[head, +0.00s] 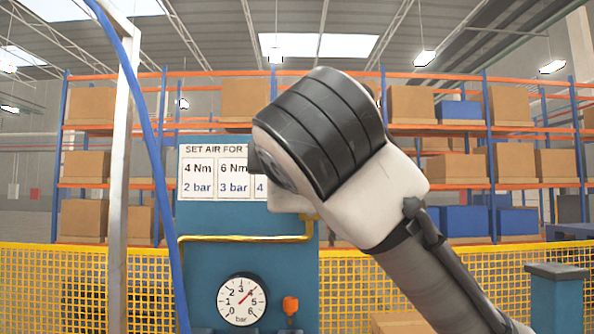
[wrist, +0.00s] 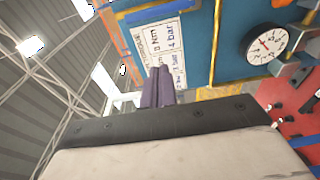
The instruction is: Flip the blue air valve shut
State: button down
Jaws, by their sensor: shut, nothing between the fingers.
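I cannot make out a blue air valve in either view. The blue panel (head: 215,262) carries a white round gauge (head: 242,300) with a red needle and an orange knob (head: 290,306) beside it. The gauge also shows in the wrist view (wrist: 267,43), at upper right. My gripper (wrist: 158,87) is shut and empty, its dark fingers seen in front of the instruction sign and clear of the gauge.
A blue hose (head: 157,155) hangs beside a pale post (head: 121,180) at left. A yellow pipe (head: 245,238) crosses the panel below the sign (head: 198,178). A yellow mesh fence (head: 40,295) and shelves stand behind. A red surface with dark fittings (wrist: 297,112) lies at right in the wrist view.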

jog(key=w+d+p, duration=0.2)
jog(key=w+p, duration=0.2)
jog(key=w, duration=0.5)
jog(key=shift+d, duration=0.25)
jog(key=shift+w+d, duration=0.1)
jog(key=shift+w, duration=0.1)
